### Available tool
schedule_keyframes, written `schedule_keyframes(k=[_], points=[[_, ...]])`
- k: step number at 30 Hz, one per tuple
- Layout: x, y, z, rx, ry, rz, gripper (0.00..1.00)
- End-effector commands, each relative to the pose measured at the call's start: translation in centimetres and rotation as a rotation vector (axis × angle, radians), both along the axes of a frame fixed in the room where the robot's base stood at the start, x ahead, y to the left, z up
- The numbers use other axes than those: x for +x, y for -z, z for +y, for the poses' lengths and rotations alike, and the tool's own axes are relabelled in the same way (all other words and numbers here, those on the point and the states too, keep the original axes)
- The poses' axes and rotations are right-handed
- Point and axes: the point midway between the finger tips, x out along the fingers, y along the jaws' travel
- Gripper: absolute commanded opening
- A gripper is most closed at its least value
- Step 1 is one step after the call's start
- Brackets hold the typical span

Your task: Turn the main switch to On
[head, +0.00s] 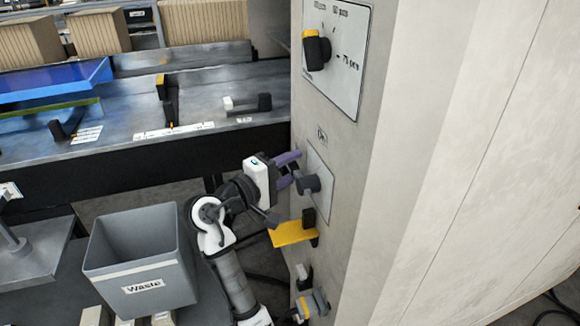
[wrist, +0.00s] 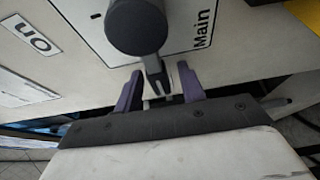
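The main switch (head: 309,184) is a dark round knob with a lever on a pale plate on the cabinet's front. In the wrist view the knob (wrist: 137,26) is at the top, its lever pointing down between my fingers. The plate beside it reads "Main", and an "On" label (wrist: 32,35) is at upper left. My gripper (head: 288,168) is at the switch, its purple fingers pointing at the cabinet. In the wrist view my gripper (wrist: 158,85) is open, one finger on each side of the lever tip, with visible gaps. Contact cannot be told.
A larger dial with a yellow-and-black knob (head: 316,49) is above on the cabinet (head: 345,160). A yellow flag-like part (head: 291,233) sticks out just below the switch. A grey waste bin (head: 140,265) stands to the left. A metal bench (head: 205,98) is behind.

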Motion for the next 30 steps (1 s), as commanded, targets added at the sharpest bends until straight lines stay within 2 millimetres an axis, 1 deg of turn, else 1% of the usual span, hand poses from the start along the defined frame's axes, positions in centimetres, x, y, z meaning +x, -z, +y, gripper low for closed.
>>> schedule_keyframes(k=[2, 5, 9, 11, 12, 23, 30], points=[[-0.01, -0.01, 0.01, 0.000, 0.000, 0.000, 0.40], [-0.02, -0.01, 0.02, 0.000, 0.000, 0.000, 0.28], [-0.03, -0.01, 0.03, 0.000, 0.000, 0.000, 0.10], [-0.03, -0.01, 0.03, 0.000, 0.000, 0.000, 0.02], [-0.03, -0.01, 0.03, 0.000, 0.000, 0.000, 0.00], [-0.05, -0.03, 0.04, 0.005, 0.000, -0.015, 0.00], [-0.08, -0.46, 0.06, 0.036, -0.001, -0.110, 0.00]])
